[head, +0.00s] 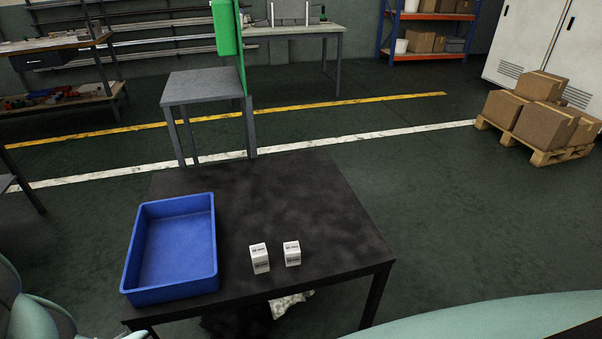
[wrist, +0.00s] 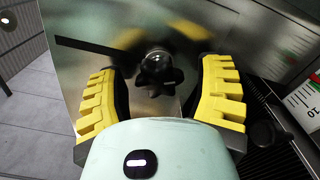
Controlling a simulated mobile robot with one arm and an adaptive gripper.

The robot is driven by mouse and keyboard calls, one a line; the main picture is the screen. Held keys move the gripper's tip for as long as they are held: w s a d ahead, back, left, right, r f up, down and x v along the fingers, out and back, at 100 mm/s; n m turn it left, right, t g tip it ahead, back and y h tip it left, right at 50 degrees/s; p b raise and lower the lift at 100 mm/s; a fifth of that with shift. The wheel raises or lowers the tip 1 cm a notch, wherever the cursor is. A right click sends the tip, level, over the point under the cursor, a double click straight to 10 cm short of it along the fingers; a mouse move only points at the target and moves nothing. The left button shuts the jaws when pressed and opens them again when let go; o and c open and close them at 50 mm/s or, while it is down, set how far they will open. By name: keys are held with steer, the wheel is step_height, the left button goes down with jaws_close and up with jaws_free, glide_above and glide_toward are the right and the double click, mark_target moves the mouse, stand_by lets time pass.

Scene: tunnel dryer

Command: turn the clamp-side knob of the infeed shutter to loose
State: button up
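A black star-shaped knob (wrist: 160,76) stands on a shiny metal plate (wrist: 82,57) in the wrist view. My gripper (wrist: 161,70) is open, with one yellow ribbed finger on each side of the knob. Gaps show between the fingers and the knob, so I see no grip on it. The plate reflects the yellow fingertips, and a dark straight slot or bar (wrist: 85,45) runs left from the knob. I cannot read any loose or tight mark. The gripper is not in the head view.
A printed scale (wrist: 303,100) and a dark ribbed surface (wrist: 275,125) lie to the right of the fingers. In the head view a black table (head: 310,200) holds a blue bin (head: 172,290) and two small white boxes (head: 259,258) (head: 292,253). A loaded pallet (head: 548,156) stands at the right.

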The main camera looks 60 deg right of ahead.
steer(key=shift+o, duration=0.3)
steer(key=v, duration=1.2)
stand_by(0.4)
